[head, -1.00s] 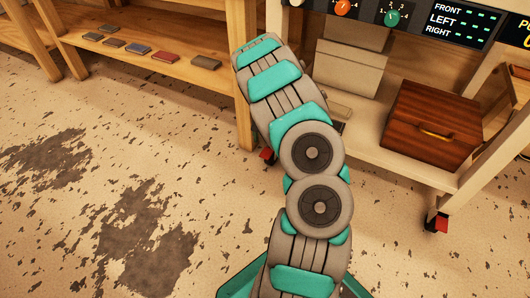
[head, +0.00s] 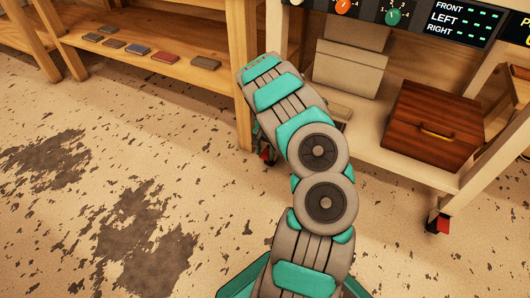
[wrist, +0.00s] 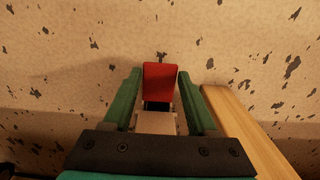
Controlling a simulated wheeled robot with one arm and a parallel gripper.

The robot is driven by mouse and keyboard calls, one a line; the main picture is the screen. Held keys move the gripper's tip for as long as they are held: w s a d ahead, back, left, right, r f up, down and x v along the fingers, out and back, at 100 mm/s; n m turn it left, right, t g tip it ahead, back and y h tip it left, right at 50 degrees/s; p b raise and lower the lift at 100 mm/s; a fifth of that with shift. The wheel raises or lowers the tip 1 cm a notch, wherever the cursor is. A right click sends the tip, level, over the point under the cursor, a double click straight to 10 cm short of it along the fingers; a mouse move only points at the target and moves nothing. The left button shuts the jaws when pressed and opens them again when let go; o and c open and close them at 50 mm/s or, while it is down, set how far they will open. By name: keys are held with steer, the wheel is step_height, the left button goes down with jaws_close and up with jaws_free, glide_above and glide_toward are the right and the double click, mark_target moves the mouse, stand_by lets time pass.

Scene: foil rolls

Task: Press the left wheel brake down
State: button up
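The left wheel brake is a small red lever (head: 266,156) at the foot of the cart's left leg, partly hidden by my arm in the head view. In the wrist view the red brake lever (wrist: 160,78) sits between my two green fingers, with a dark part and a pale post below it. My gripper (wrist: 160,74) is open, one finger on each side of the lever with narrow gaps. I cannot tell whether the fingers reach past the lever or stop short of it. In the head view my gripper is mostly hidden behind my arm.
The cart's right wheel has another red brake (head: 440,223). A brown wooden box (head: 432,125) and pale boxes (head: 350,68) stand on the cart's lower shelf (head: 385,160). A wooden shelf (head: 195,78) with several small flat items is at left. The floor in front is clear.

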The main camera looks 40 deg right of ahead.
jaws_close()
steer(key=shift+a+f, duration=0.1)
steer(key=shift+a, duration=0.05)
steer(key=shift+s+a+f+h+p, duration=0.1)
steer(key=shift+s+f+h+p, duration=0.15)
steer(key=shift+h, duration=0.35)
steer(key=shift+a+f+t+h, duration=0.1)
steer(key=shift+f+t+h, duration=0.1)
steer(key=shift+t+h, duration=0.2)
steer(key=shift+f+t+h+b, duration=0.4)
steer(key=shift+f+h+b, duration=0.15)
steer(key=shift+h+b, duration=0.35)
steer(key=shift+w+f+h+b, duration=0.1)
steer(key=shift+f+h+b, duration=0.1)
steer(key=shift+h+b, duration=0.4)
steer(key=shift+t, duration=0.3)
